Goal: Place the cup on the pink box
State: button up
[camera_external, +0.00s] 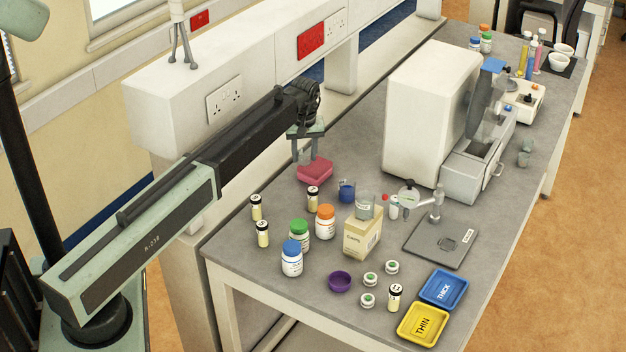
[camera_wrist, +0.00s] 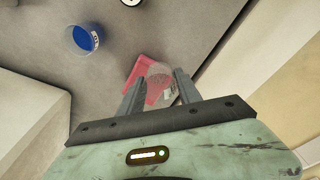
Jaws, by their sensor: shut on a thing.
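My gripper (camera_external: 305,156) is shut on a clear, see-through cup (camera_wrist: 159,74), which shows between the two fingers in the wrist view. In the external view the cup is faint and mostly lost between the fingers. The pink box (camera_external: 315,173) lies on the grey bench near the wall, just below the fingertips. In the wrist view the pink box (camera_wrist: 142,62) shows behind and around the cup. I cannot tell whether the cup touches the box.
A blue-filled beaker (camera_external: 347,192) and a small dark-capped vial (camera_external: 312,198) stand close to the box. Bottles with orange (camera_external: 325,224), green (camera_external: 299,236) and blue (camera_external: 291,260) caps stand in front. A glass beaker sits on a beige carton (camera_external: 362,238). A white machine (camera_external: 420,110) stands to the right.

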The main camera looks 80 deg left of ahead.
aim_at(310, 168)
jog(key=shift+w+a+f, duration=0.1)
jog(key=shift+w+a, duration=0.85)
notch_tip(310, 168, down, 4)
jog(key=b, duration=0.4)
jog(key=shift+w+a, duration=0.15)
jog(key=shift+r, duration=0.2)
jog(key=shift+f, duration=0.15)
jog(key=o, duration=1.3)
jog(key=r+p, duration=0.4)
jog(key=d+r+p, duration=0.1)
jog(key=r+p, duration=0.7)
jog(key=shift+d+r, duration=0.2)
jog(key=shift+r, duration=0.05)
jog(key=shift+f, duration=0.1)
